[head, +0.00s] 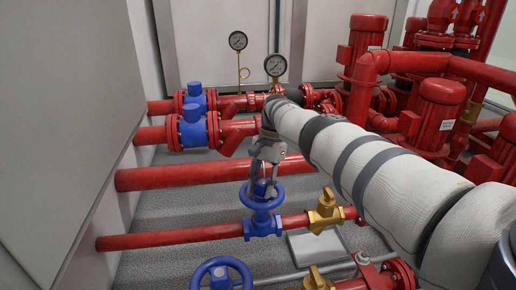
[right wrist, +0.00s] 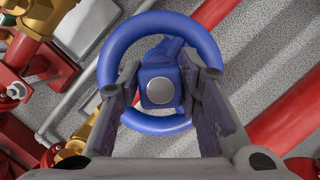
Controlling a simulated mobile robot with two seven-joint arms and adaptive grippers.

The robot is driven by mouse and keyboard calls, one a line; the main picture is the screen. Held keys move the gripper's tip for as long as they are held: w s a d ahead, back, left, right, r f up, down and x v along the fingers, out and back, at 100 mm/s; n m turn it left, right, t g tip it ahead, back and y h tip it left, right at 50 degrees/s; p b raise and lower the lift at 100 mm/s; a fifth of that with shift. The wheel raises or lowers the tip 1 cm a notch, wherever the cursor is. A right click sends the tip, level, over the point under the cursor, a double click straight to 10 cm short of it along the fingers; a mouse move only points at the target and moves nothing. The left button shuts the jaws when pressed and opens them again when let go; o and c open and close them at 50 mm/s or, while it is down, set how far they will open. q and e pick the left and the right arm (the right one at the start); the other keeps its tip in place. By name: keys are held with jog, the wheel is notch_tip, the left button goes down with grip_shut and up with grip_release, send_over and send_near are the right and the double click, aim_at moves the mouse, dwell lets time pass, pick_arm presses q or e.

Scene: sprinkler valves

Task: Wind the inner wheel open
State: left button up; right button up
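A blue handwheel valve (head: 262,204) sits on a thin red pipe at mid-floor. Its wheel also shows in the right wrist view (right wrist: 158,22), with a square hub and a round silver cap (right wrist: 160,90) at its centre. A second blue handwheel (head: 221,274) is nearer, cut off by the bottom edge. My right gripper (head: 264,182) points down at the farther wheel. In the right wrist view its two fingers (right wrist: 163,75) stand apart on either side of the hub, within the rim's outline. I cannot tell whether they touch the wheel. My left gripper is not in view.
A yellow valve (head: 325,212) stands just right of the farther wheel; another (head: 317,280) is nearer. A thick red pipe (head: 210,175) runs behind the wheel. Pressure gauges (head: 275,66), blue-bodied fittings (head: 193,128) and red pumps (head: 437,115) stand beyond. A grey wall (head: 65,110) bounds the left.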

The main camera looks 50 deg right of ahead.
jog(key=shift+o, duration=0.8)
jog(key=shift+d, duration=0.2)
